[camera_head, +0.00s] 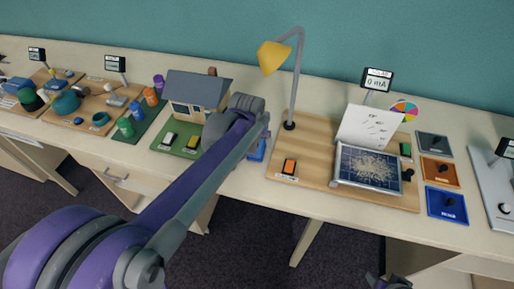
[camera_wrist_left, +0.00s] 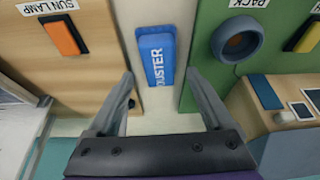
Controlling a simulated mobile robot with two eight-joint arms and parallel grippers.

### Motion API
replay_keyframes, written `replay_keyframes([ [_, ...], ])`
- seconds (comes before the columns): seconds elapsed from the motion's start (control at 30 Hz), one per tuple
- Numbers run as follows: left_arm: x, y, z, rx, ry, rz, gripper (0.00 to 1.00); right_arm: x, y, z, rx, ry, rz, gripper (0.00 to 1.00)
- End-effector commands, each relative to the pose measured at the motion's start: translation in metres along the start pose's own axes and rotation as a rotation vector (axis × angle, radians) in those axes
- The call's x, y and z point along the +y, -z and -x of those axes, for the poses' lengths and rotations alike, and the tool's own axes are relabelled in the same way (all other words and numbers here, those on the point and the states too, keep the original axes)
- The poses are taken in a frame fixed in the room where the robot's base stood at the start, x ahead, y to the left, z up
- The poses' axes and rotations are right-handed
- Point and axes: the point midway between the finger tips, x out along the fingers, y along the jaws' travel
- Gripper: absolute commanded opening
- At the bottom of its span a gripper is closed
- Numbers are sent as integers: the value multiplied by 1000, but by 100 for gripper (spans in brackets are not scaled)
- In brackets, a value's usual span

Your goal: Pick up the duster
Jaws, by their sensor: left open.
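The duster (camera_wrist_left: 157,56) is a blue block with white DUSTER lettering. In the left wrist view it lies on the pale tabletop in the gap between a wooden board and a green board. In the head view only a blue part of it (camera_head: 258,150) shows beside my left forearm. My left gripper (camera_wrist_left: 159,76) is open and empty, with its fingertips on either side of the duster's near end, apart from it. In the head view my left arm hides its fingers. A dark piece at the bottom edge (camera_head: 388,283) looks like part of my right gripper; its jaws cannot be made out.
The wooden board (camera_head: 318,142) carries a yellow lamp (camera_head: 273,56), an orange switch (camera_head: 289,167) and a solar panel (camera_head: 369,167). The green board (camera_head: 172,149) holds a model house (camera_head: 196,91). Both boards closely flank the duster's gap. Other exhibits stand along the table.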

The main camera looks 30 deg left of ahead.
Motion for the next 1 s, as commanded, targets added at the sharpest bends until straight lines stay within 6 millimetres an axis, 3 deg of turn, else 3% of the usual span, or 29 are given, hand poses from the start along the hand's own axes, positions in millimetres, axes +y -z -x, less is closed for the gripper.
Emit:
replay_keyframes([
  [0.27,1,-2,-40,0,0,-1,85,0,-2,-2,-1,0,0,50],
  [0.57,1,-2,-44,0,0,0,85,0,-2,-2,-1,0,0,50],
  [0.9,1,-2,-44,0,0,0,24,0,-2,-2,-1,0,0,50],
  [0.97,1,-2,-44,0,0,0,15,0,-2,-2,-1,0,0,50],
  [1.0,1,-2,-44,0,0,-1,14,0,-2,-2,-1,0,0,50],
])
